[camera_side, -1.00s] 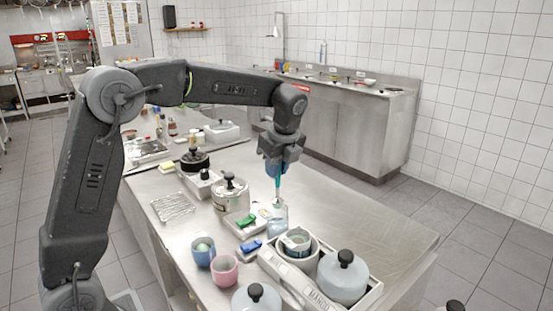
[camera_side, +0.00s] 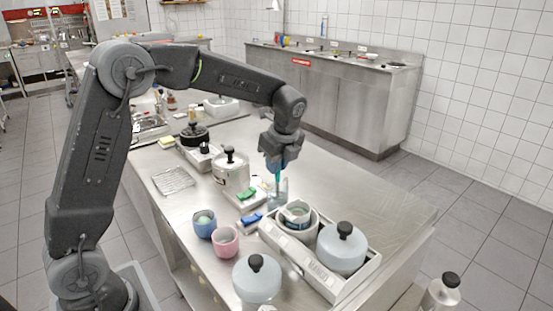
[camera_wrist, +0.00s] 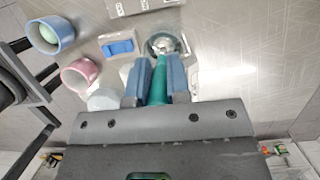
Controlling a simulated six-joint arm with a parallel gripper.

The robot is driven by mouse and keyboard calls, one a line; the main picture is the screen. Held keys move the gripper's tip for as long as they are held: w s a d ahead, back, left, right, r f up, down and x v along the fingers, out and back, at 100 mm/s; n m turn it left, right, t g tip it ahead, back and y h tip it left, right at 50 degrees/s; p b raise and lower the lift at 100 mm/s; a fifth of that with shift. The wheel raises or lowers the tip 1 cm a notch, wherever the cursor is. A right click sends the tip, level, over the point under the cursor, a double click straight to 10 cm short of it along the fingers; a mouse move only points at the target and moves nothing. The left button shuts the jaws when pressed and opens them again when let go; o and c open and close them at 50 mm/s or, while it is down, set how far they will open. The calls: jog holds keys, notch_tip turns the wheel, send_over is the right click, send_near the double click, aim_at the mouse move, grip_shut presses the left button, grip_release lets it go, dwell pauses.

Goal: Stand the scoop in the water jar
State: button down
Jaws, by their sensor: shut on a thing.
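My gripper (camera_side: 278,166) is shut on the scoop's teal handle (camera_side: 279,177) and points down over the clear water jar (camera_side: 284,197) on the steel table. In the wrist view the handle (camera_wrist: 157,84) sits between my two blue fingers (camera_wrist: 155,80). The handle runs toward the round jar mouth (camera_wrist: 181,44). In the side view the scoop is about upright and its lower end overlaps the jar. The bowl is hard to make out, and I cannot tell how deep it reaches.
A blue block (camera_side: 252,219), pink cup (camera_side: 225,242), blue cup (camera_side: 203,224) and large canister (camera_side: 228,178) are near the jar's left. Bare tabletop lies behind and to the right.

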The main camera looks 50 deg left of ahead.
jog(key=c, duration=1)
grip_release()
jog(key=v, duration=1.3)
jog(key=shift+r, duration=0.4)
jog(key=s+d+r+n+t+h, duration=0.1)
jog(key=s+d+n+t+h, duration=0.15)
jog(key=s+n, duration=0.8)
jog(key=s+f+n+t, duration=0.1)
jog(key=s+f+n, duration=0.1)
jog(key=s, duration=0.3)
jog(key=s+d+f+n+t, duration=0.1)
jog(key=s+f+n, duration=0.1)
jog(key=s+n, duration=0.1)
jog(key=s+d+f+n+t, duration=0.1)
jog(key=s+f+n, duration=0.1)
jog(key=s, duration=0.4)
jog(key=shift+s+d+f+n+h, duration=0.25)
jog(key=shift+s+f+h, duration=0.1)
jog(key=shift+f, duration=0.25)
